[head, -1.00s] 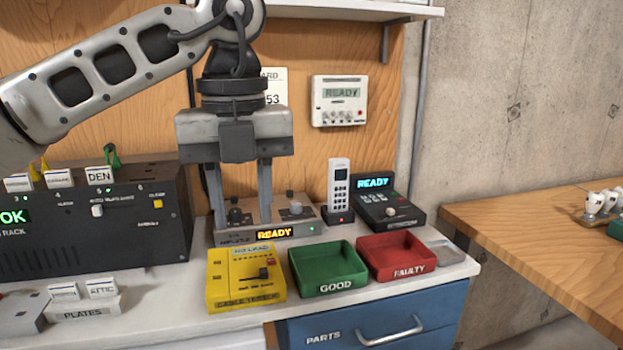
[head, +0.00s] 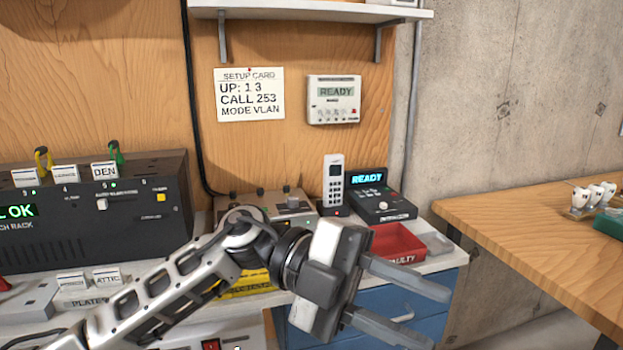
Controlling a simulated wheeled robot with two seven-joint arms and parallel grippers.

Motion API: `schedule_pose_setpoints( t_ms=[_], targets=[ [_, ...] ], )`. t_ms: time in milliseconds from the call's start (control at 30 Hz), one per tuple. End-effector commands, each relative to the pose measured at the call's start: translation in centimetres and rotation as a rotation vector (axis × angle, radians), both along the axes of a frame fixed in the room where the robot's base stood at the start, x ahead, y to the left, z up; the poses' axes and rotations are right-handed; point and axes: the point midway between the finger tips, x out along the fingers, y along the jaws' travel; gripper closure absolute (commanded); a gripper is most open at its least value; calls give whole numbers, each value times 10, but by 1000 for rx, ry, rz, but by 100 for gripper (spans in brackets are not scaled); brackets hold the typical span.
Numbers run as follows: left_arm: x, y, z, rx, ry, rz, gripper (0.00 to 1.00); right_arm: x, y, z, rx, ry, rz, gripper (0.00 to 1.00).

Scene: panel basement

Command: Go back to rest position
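My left gripper (head: 400,305) is in front of the bench in the head view, its arm coming in from the lower left. Its two fingers point right and stand well apart, with nothing between them. It hides the green tray and most of the yellow cable tester (head: 248,284). My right gripper does not show.
The white bench top (head: 150,310) carries a black patch rack (head: 80,225), a red tray (head: 397,243), a cordless phone (head: 333,180) and a black console (head: 382,205). A setup card (head: 250,95) hangs behind. A wooden table (head: 530,232) stands at right.

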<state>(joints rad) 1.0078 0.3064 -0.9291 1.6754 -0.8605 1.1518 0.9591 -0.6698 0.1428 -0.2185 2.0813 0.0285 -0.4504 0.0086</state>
Motion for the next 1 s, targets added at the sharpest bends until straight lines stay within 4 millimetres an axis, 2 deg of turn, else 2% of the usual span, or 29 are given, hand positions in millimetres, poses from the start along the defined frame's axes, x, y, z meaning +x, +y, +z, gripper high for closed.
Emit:
schedule_pose_setpoints(
  t_ms=[33,167,267,367,467,500,567,600,667,700,800,900,1000],
  targets=[
    [1,-3,3,-138,103,54,65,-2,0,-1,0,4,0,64],
    [25,7,9,-431,337,277,65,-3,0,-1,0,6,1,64],
    [55,29,-7,-586,523,507,65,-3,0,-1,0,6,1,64],
    [84,60,-43,-671,708,773,65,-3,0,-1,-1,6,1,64],
    [101,97,-102,-674,892,1057,65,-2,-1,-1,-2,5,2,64],
    [102,112,-129,-653,960,1170,65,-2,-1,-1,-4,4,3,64],
    [99,133,-169,-604,1056,1323,65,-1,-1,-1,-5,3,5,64],
    [93,147,-197,-559,1115,1418,65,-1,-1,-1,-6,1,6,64],
    [78,165,-236,-479,1200,1548,65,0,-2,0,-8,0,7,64],
    [66,177,-260,-419,1251,1626,65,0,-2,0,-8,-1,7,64],
    [30,201,-311,-260,1360,1780,65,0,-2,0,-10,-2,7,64],
    [-4,217,-347,-119,1439,1879,65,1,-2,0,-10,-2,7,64],
    [-29,226,-367,-21,1487,1933,65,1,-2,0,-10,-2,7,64]
  ],
)
